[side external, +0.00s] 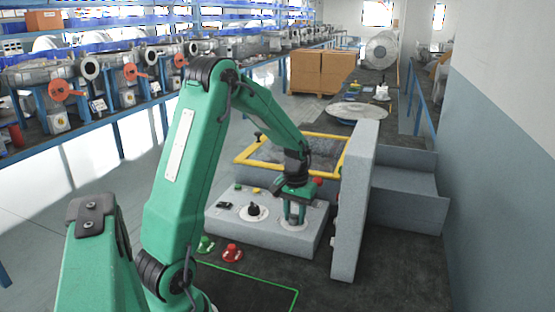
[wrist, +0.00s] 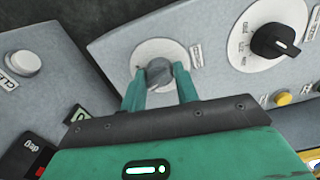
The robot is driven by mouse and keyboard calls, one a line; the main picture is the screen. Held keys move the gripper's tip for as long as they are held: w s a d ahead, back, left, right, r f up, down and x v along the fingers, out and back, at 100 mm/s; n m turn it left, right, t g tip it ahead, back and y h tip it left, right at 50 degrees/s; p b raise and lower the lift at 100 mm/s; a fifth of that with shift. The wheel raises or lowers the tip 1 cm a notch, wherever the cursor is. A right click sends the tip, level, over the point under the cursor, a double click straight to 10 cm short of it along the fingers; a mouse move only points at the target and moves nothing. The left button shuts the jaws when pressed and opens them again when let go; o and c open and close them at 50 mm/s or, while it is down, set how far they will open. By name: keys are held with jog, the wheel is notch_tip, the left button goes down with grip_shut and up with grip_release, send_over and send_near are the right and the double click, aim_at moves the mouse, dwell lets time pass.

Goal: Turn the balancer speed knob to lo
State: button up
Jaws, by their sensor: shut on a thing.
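A grey knob (wrist: 159,73) sits on a round white dial plate in the wrist view. My gripper (wrist: 160,85) is shut on this knob, one finger on each side. The small labels beside the dial are too small to read. In the side external view my gripper (side external: 294,222) points down onto the right-hand dial of the grey control box (side external: 275,236) and hides the knob. A black knob (wrist: 275,42) with a white pointer line stands on a larger dial to the right in the wrist view, clear of the fingers; it also shows in the side external view (side external: 254,209).
A tall grey panel (side external: 354,205) stands close to my gripper's right. A red button (side external: 318,181) is just behind it. A yellow-framed tray (side external: 240,160) lies behind the box. A white button (wrist: 23,62) is at left.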

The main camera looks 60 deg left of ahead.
jog(key=shift+n, duration=0.7)
jog(key=o, duration=0.9)
jog(key=shift+o, duration=0.2)
jog(key=shift+r, duration=0.1)
jog(key=shift+r, duration=3.8)
